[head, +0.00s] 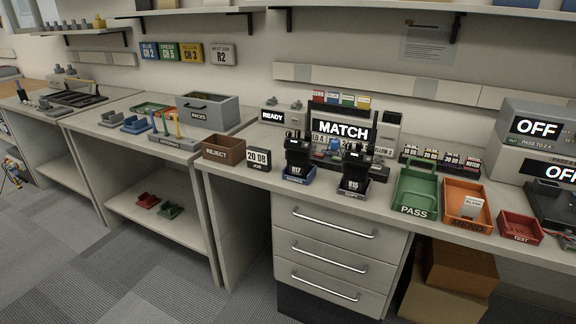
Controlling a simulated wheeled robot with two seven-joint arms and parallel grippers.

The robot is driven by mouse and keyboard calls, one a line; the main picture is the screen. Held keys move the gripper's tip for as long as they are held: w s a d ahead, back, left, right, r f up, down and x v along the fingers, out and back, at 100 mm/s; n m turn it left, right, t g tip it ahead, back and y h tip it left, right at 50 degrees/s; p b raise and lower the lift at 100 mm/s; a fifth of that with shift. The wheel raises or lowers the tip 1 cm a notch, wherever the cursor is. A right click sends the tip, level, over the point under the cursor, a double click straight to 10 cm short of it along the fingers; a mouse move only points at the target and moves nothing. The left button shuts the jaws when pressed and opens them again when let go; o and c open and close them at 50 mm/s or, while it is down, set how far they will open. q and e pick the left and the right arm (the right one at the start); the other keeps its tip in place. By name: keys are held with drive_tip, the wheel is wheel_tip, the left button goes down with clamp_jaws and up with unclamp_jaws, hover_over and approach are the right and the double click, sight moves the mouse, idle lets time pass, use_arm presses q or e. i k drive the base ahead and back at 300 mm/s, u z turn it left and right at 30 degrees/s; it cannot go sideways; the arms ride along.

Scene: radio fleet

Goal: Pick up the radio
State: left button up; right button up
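Two black handheld radios stand on the middle bench, each upright in a small cradle. The left radio (297,156), labelled R17, is in a blue-edged cradle. The right radio (354,168), whose label seems to read R15, is in a dark cradle. Behind them stands a dark unit with a lit MATCH sign (343,131). Neither of my grippers shows in the head view.
A brown REJECT box (223,147) and a 20 DB card (258,159) are left of the radios. A green PASS tray (414,211), an orange MEND tray (466,214) and a red TEST tray (520,238) are to the right. Grey OFF units (535,127) stand far right.

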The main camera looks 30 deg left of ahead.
sight(299, 164)
drive_tip(key=u, duration=0.5)
drive_tip(key=i, duration=1.2)
drive_tip(key=u, duration=0.85)
drive_tip(key=k, duration=0.5)
drive_tip(key=z, duration=1)
drive_tip(key=i, duration=0.35)
drive_tip(key=u, duration=0.4)
